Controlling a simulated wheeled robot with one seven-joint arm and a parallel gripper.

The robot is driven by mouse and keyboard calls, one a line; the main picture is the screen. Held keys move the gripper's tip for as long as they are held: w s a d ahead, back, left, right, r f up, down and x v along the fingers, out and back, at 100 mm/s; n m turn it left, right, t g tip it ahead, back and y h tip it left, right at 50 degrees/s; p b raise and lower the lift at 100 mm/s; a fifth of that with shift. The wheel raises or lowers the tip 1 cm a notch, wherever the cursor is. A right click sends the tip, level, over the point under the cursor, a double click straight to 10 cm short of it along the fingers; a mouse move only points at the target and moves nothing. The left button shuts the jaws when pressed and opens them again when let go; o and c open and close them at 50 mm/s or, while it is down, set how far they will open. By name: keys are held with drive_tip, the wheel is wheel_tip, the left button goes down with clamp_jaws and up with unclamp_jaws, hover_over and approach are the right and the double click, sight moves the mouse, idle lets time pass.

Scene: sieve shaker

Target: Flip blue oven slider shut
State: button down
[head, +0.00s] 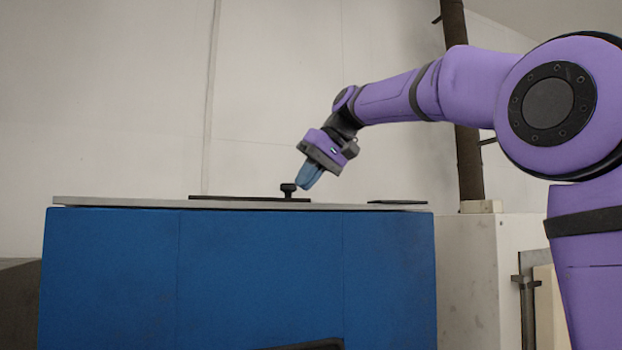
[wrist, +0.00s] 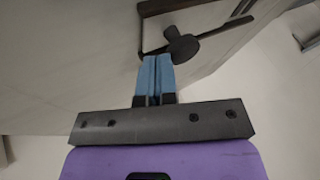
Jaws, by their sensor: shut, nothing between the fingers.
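The blue oven (head: 240,275) is a large blue box with a light grey top plate (head: 120,202). The slider (head: 289,189) is a small black knob standing on a flat dark track (head: 230,197) on that top, towards the track's right end. The knob also shows in the wrist view (wrist: 183,46), just beyond my fingertips. My gripper (head: 306,182) has blue fingers, pressed together and empty, pointing down and left. It is just right of the knob; I cannot tell whether it touches. The fingers also show in the wrist view (wrist: 154,62).
A second flat dark plate (head: 397,202) lies at the right end of the top. A dark vertical pipe (head: 468,150) stands behind to the right. A pale wall (head: 100,100) is behind the oven. The top's left part is clear.

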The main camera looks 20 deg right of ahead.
drive_tip(key=a, duration=0.8)
idle(0.4)
